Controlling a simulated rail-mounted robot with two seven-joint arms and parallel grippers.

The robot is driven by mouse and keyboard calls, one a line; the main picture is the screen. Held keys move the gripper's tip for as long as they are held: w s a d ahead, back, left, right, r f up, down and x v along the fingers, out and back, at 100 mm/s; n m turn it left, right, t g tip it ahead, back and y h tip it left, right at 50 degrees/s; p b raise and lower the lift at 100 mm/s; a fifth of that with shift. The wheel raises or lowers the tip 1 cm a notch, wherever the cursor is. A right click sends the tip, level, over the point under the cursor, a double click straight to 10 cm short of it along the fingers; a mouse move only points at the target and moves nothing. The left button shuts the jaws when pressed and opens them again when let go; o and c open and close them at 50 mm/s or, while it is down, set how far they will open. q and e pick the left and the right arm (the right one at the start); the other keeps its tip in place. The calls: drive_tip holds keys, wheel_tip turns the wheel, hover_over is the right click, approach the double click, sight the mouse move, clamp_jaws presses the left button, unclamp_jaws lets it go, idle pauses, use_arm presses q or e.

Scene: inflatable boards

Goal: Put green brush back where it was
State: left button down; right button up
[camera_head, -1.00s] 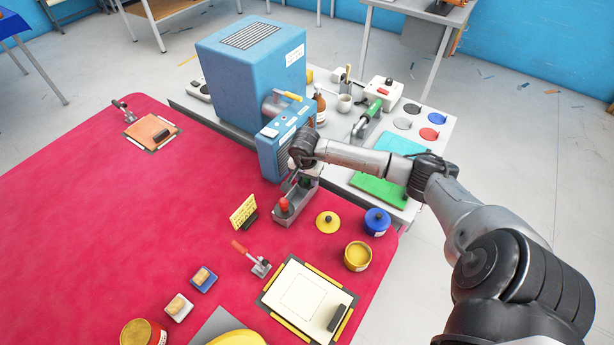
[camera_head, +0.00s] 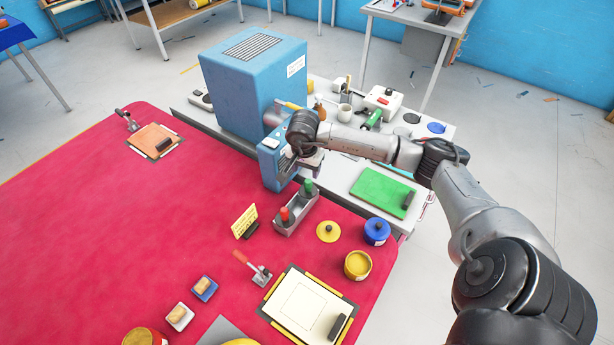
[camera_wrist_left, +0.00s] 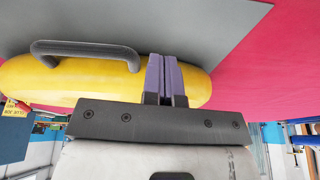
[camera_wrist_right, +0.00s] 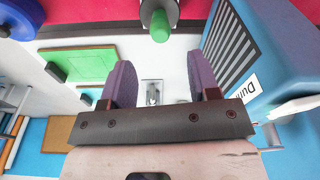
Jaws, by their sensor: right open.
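The green brush (camera_head: 307,188) stands handle up in a grey metal tray (camera_head: 297,217), at its far end. A red-handled brush (camera_head: 285,214) stands at the near end. My right gripper (camera_wrist_right: 158,62) is open and empty; the green brush handle (camera_wrist_right: 160,27) shows beyond its fingertips, apart from them. In the head view this gripper is just behind the tray, mostly hidden by its wrist. My left gripper (camera_wrist_left: 164,78) has its fingers together beside a yellow rounded body (camera_wrist_left: 85,82) with a dark handle, and nothing shows between them.
A blue machine (camera_head: 253,85) stands close left of the right gripper. A green board (camera_head: 382,190) lies on the white side table. A yellow sign (camera_head: 244,220), yellow lid (camera_head: 328,231), blue pot (camera_head: 376,231) and yellow pot (camera_head: 357,265) surround the tray on the red table.

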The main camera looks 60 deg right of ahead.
drive_tip(key=shift+a+r, duration=0.2)
drive_tip(key=shift+r, duration=1.2)
